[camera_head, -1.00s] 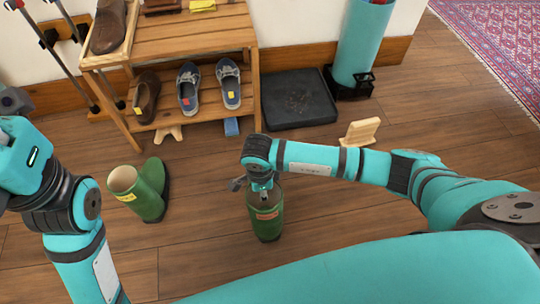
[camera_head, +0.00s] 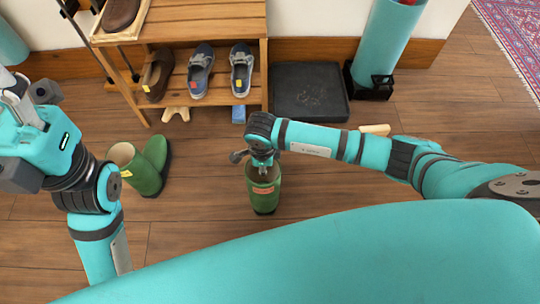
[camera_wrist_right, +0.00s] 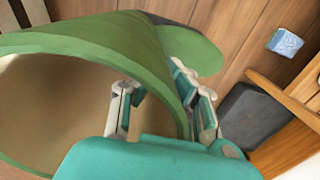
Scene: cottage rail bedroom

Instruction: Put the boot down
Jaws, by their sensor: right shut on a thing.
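A green boot with an orange-red label (camera_head: 263,196) stands upright in the middle of the head view. My right gripper (camera_head: 263,168) is shut on its top rim, one finger inside and one outside. The boot's wide opening and green wall (camera_wrist_right: 110,40) fill much of the right wrist view. Whether its sole touches the floor I cannot tell. Another green boot with a yellow label (camera_head: 143,167) stands on the floor to the left. My left gripper (camera_head: 14,95) is at the left edge, away from both boots; its fingers are unclear.
A wooden shoe rack (camera_head: 208,22) with several shoes stands behind. A black mat (camera_head: 309,92) lies right of it, beside a teal cylinder in a black stand (camera_head: 388,40). A small wooden piece (camera_head: 375,129) lies behind my right arm. Floor around the held boot is clear.

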